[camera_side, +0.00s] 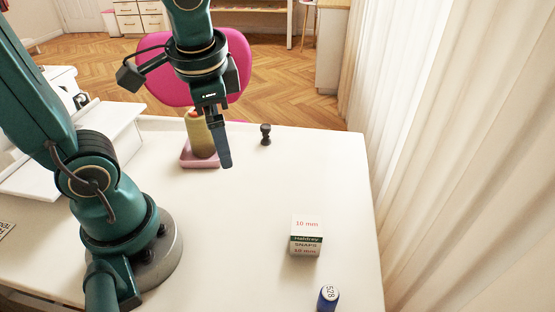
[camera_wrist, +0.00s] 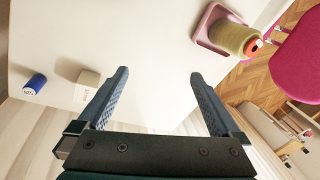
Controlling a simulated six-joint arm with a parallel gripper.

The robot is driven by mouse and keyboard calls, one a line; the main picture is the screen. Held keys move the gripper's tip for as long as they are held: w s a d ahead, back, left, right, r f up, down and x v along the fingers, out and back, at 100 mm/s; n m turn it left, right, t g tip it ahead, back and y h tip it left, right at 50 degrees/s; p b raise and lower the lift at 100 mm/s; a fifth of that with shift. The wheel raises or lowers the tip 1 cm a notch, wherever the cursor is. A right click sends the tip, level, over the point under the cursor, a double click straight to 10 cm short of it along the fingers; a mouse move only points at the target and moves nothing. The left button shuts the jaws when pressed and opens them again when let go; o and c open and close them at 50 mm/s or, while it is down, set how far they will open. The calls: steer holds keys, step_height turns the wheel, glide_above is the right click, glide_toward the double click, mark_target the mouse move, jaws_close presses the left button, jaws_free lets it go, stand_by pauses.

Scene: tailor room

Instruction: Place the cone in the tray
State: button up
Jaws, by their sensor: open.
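The cone of olive-yellow thread (camera_side: 198,137) stands upright in the small pink tray (camera_side: 187,161) near the table's far edge. In the wrist view the cone (camera_wrist: 230,38) shows its orange core end, with the pink tray (camera_wrist: 211,13) under it, at the upper right. My gripper (camera_side: 224,163) hangs in front of and slightly right of the cone in the side view, hiding part of it. In the wrist view my gripper (camera_wrist: 160,76) has its fingers wide apart with nothing between them. The cone is outside the jaws.
A small dark knobbed object (camera_side: 265,135) stands right of the tray. A white snaps box (camera_side: 306,236) and a blue spool (camera_side: 328,298) stand near the front right. A pink chair (camera_side: 238,65) is behind the table. The table's middle is clear.

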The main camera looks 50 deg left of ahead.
steer(key=d+n+t, duration=0.1)
steer(key=s+d+n+t+h, duration=0.1)
steer(key=d, duration=0.1)
steer(key=s+d+r+n+t+h, duration=0.1)
steer(key=shift+s+d+t, duration=0.1)
steer(key=shift+d+t, duration=0.05)
steer(key=shift+t, duration=0.25)
